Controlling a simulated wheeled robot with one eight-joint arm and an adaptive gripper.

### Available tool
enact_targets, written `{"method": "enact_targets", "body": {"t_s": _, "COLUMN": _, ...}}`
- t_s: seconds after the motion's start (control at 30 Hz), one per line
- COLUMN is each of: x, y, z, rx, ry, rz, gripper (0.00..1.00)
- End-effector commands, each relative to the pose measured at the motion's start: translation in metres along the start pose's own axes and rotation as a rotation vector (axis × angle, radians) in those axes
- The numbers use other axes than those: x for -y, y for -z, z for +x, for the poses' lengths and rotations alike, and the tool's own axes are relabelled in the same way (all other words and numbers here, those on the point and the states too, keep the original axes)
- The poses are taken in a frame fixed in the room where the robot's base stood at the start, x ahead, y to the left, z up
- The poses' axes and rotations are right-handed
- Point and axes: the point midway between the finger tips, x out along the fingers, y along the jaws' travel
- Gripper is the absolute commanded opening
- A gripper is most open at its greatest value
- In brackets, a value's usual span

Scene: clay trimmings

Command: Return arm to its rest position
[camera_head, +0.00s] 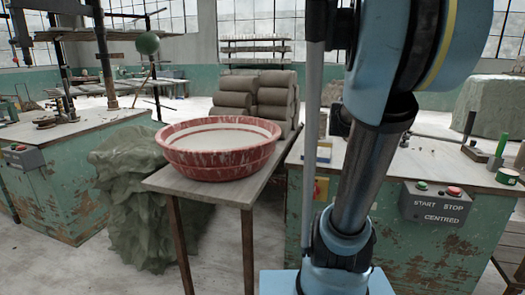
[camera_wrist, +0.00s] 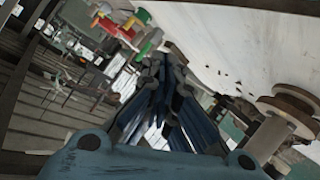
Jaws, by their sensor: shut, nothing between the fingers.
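My gripper (camera_wrist: 164,62) shows in the wrist view, its dark blue fingers brought together at the tips with nothing between them. It is tilted in the picture and touches nothing that I can make out. In the head view my blue and dark grey arm rises at the right of centre and runs out of the top of the picture. My gripper is not visible in that view, so its place over the room cannot be told from there.
A red basin (camera_head: 225,168) with pale contents stands on a narrow wooden table (camera_head: 245,193). A green workbench (camera_head: 440,240) with a START/STOP control box (camera_head: 433,203) is behind my arm. Another bench (camera_head: 75,185) stands left, beside a draped green heap (camera_head: 135,190). Clay rolls (camera_head: 235,100) are stacked behind.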

Motion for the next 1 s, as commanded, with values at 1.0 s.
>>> {"method": "enact_targets", "body": {"t_s": 1.0, "x": 0.071, "y": -0.321, "z": -0.192, "rx": 0.505, "ry": 1.078, "rz": -0.763, "gripper": 0.0}}
